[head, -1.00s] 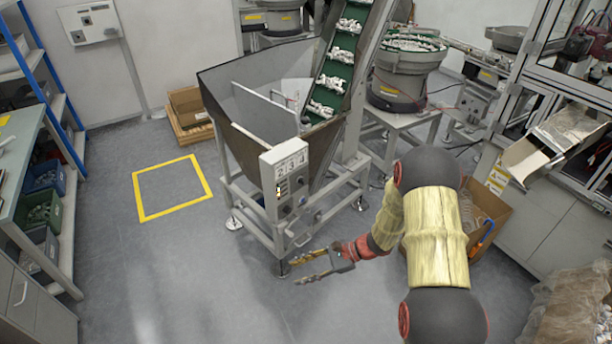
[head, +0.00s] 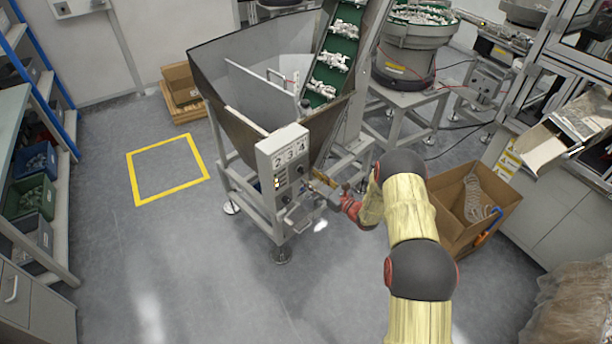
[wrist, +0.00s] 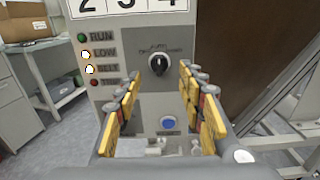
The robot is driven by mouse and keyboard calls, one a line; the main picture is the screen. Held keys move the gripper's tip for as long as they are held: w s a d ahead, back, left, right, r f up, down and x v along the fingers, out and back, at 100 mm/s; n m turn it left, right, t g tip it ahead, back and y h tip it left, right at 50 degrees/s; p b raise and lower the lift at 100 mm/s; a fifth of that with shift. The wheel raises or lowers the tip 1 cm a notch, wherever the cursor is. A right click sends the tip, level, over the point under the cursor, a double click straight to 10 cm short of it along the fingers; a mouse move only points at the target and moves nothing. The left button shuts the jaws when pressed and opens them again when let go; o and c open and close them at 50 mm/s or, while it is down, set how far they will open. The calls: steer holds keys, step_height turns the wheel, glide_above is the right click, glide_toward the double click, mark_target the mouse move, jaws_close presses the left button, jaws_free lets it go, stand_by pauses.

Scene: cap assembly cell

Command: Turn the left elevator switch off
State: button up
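The elevator's grey control box (head: 278,162) stands at the front of the hopper, with large digits on top. In the wrist view its panel (wrist: 125,38) carries a black rotary switch (wrist: 158,64), pointing roughly straight up; the lettering around it is too small to read surely. A blue button (wrist: 168,122) sits below. My gripper (head: 314,183) is close to the right of the box in the head view. In the wrist view my gripper (wrist: 160,82) is open, its yellow-padded fingers either side of the switch's line and apparently short of it. Nothing is between them.
Labelled lamps (wrist: 88,69) RUN, LOW, BELT and TRIP line the panel's left; LOW and BELT look bright. The hopper (head: 225,100) and green inclined conveyor (head: 333,60) rise behind. A cardboard box (head: 460,215) stands right of my arm. Floor in front is clear.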

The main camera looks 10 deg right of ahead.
mark_target(303, 173)
steer(key=shift+x, duration=1.85)
steer(key=shift+c, duration=0.4)
jaws_close()
